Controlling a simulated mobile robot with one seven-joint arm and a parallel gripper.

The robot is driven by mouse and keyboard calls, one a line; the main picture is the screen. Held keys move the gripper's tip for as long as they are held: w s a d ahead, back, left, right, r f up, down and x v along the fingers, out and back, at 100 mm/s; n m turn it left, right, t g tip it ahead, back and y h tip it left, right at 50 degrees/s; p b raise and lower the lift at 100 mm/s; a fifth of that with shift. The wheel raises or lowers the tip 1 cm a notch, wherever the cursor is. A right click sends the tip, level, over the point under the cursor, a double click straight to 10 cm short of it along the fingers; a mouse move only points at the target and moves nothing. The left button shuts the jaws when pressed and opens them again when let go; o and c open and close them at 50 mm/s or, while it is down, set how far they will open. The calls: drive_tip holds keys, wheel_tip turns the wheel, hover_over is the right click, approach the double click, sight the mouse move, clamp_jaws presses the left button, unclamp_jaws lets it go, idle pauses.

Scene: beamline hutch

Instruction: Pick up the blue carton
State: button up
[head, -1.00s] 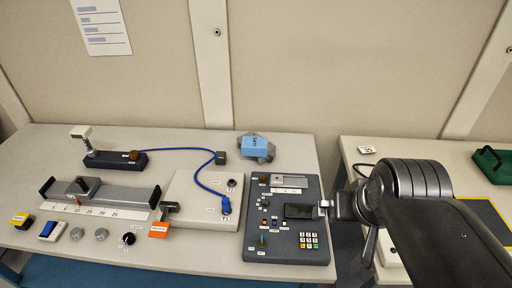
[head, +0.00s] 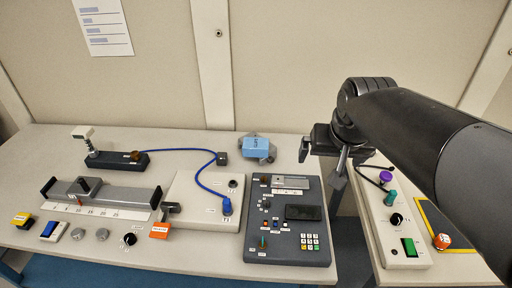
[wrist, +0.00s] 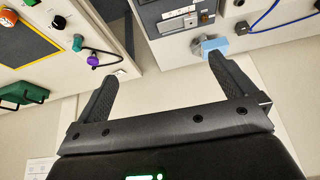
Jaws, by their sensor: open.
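The blue carton (head: 256,147) sits on a grey, lobed holder (head: 271,155) at the back right of the left table. In the wrist view the carton (wrist: 214,45) shows just beyond the tip of the right-hand finger, apart from it. My gripper (head: 321,163) is to the right of the carton in the head view, above the gap between the two tables. In the wrist view my gripper (wrist: 165,66) is open, with nothing between its fingers.
A dark control panel (head: 288,252) stands in front of the carton, and a pale box (head: 190,207) with a blue cable is to its left. The right table holds a control box (head: 403,250) with knobs. A beige wall panel rises behind the tables.

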drive_tip(key=w+a+f, duration=0.1)
drive_tip(key=w+a, duration=0.3)
drive_tip(key=w, duration=0.6)
approach(256, 143)
drive_tip(key=shift+g, duration=0.3)
drive_tip(key=x, duration=1)
drive_tip(key=shift+w+f, duration=0.2)
drive_tip(key=shift+w, duration=0.15)
drive_tip(key=shift+c, duration=0.2)
drive_tip(key=c, duration=0.8)
drive_tip(key=shift+r, duration=0.15)
